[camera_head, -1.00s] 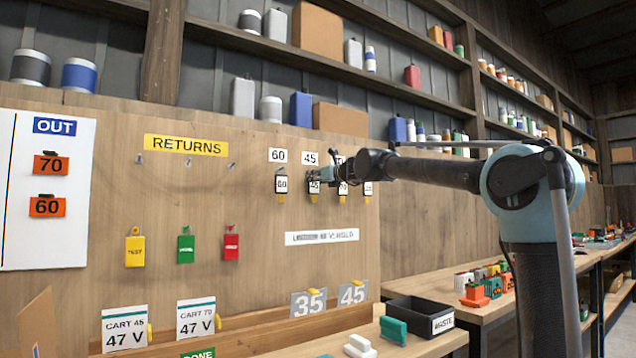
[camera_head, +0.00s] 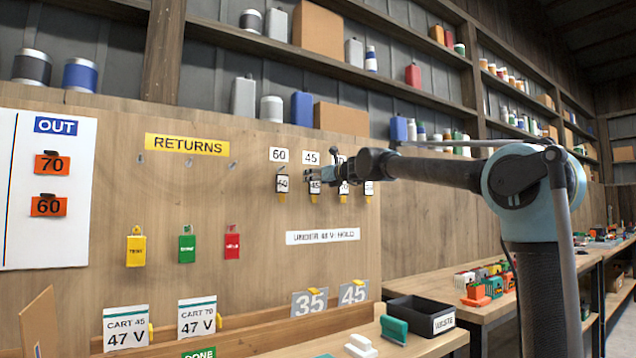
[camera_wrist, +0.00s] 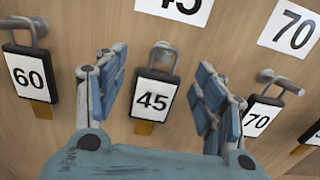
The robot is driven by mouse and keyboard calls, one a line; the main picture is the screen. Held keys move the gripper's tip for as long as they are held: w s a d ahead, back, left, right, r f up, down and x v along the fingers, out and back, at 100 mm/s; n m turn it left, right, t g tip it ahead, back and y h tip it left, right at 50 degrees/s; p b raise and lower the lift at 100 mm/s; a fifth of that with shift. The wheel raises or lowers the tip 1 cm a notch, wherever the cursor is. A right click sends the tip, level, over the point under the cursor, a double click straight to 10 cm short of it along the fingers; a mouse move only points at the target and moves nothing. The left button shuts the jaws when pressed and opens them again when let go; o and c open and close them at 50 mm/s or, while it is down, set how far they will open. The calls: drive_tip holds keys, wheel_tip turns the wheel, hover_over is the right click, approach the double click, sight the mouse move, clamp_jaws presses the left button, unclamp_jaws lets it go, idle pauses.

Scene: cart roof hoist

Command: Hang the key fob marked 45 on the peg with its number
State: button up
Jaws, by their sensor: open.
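The key fob marked 45 (camera_wrist: 154,98) hangs by its shackle on a peg (camera_wrist: 162,47), under a number label whose 5 shows (camera_wrist: 176,8). In the head view the fob (camera_head: 314,187) hangs below the label 45 (camera_head: 311,158). My gripper (camera_wrist: 155,85) is open, with one finger left and one right of the fob, apart from it. In the head view my gripper (camera_head: 318,175) is at the board, small and partly over the fobs. The fob marked 60 (camera_wrist: 28,78) hangs to the left and the fob marked 70 (camera_wrist: 260,118) to the right.
The label 70 (camera_wrist: 290,28) is above the right peg. Another fob (camera_head: 369,188) hangs at the row's right end. The RETURNS sign (camera_head: 187,145) is at left over hooks, with yellow, green and red tags below. A black WASTE bin (camera_head: 415,312) stands on the bench.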

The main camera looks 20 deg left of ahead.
drive_tip(key=v, duration=1.2)
drive_tip(key=s+d+f+n+g+h, duration=0.3)
drive_tip(key=s+d+f+n, duration=0.5)
drive_tip(key=f, duration=1.3)
drive_tip(key=s+d+f+n+g+h, duration=0.3)
drive_tip(key=s+d+f+n+h, duration=0.3)
drive_tip(key=s+d+f, duration=0.9)
drive_tip(key=s+d+f+n+g+h, duration=0.3)
drive_tip(key=s+d+f+n, duration=0.9)
drive_tip(key=d+f, duration=0.9)
wheel_tip(320, 180, down, 7)
drive_tip(key=shift+s+r+h, duration=0.1)
drive_tip(key=shift+s+h, duration=0.15)
drive_tip(key=shift+h, duration=0.65)
drive_tip(key=shift+w+a, duration=0.1)
drive_tip(key=shift+w, duration=0.35)
